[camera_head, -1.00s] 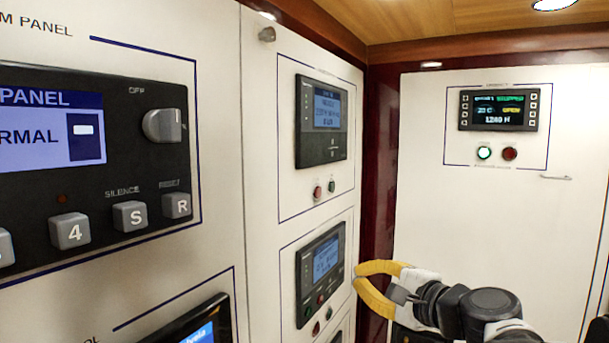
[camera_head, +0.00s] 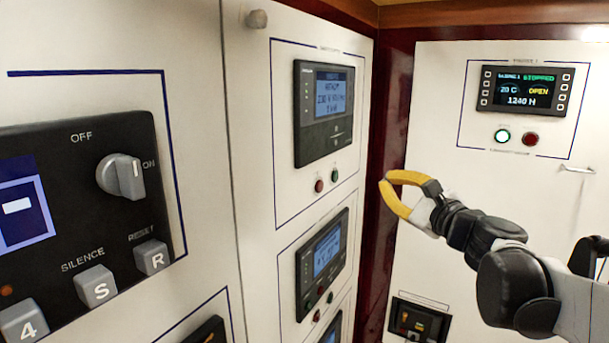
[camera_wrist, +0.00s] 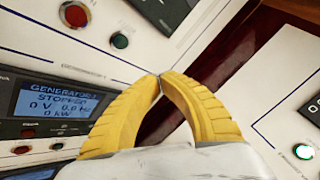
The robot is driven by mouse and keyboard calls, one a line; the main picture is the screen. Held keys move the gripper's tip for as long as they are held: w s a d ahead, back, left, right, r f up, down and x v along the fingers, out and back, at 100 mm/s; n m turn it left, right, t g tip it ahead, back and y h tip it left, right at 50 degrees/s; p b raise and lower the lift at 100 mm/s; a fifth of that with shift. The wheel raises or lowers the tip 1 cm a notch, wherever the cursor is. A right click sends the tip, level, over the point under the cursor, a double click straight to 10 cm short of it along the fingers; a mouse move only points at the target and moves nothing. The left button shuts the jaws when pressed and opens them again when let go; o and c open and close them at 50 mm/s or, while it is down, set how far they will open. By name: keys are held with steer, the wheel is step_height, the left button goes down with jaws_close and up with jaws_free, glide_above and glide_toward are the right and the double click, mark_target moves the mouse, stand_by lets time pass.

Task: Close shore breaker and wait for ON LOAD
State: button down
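In the wrist view the red button (camera_wrist: 75,14) and green button (camera_wrist: 120,40) lie beyond my fingers. My gripper (camera_head: 384,184) has yellow fingers with tips together and nothing between them. It is right of the buttons and apart from them in the head view. The tips also show in the wrist view (camera_wrist: 159,76).
Below is a generator panel (camera_head: 322,262); its display (camera_wrist: 62,103) reads STOPPED, 0 V, 0 kW. An alarm panel (camera_head: 80,220) with a knob is at left. The right wall holds an engine display (camera_head: 520,90) with two buttons and a handle (camera_head: 578,169).

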mark_target(339, 169)
steer(key=shift+a, duration=0.1)
steer(key=shift+w+a+b, duration=0.1)
steer(key=shift+w+a, duration=0.75)
steer(key=shift+a, duration=0.3)
steer(key=shift+w+a+b, duration=0.15)
steer(key=shift+w+a, duration=0.75)
steer(key=shift+a, duration=0.25)
steer(key=shift+w+a+b, duration=0.1)
steer(key=shift+w+a, duration=0.75)
steer(key=shift+a, duration=0.3)
steer(key=shift+a, duration=0.1)
steer(key=shift+w+a, duration=0.3)
steer(key=shift+w+a, duration=0.2)
steer(key=shift+a, duration=0.1)
steer(key=shift+d, duration=0.1)
steer(key=shift+s+d, duration=0.5)
steer(key=shift+d, duration=0.1)
steer(key=shift+s+d, duration=0.75)
steer(key=shift+d, duration=0.25)
steer(key=shift+s+d, duration=0.7)
steer(key=shift+d, duration=0.3)
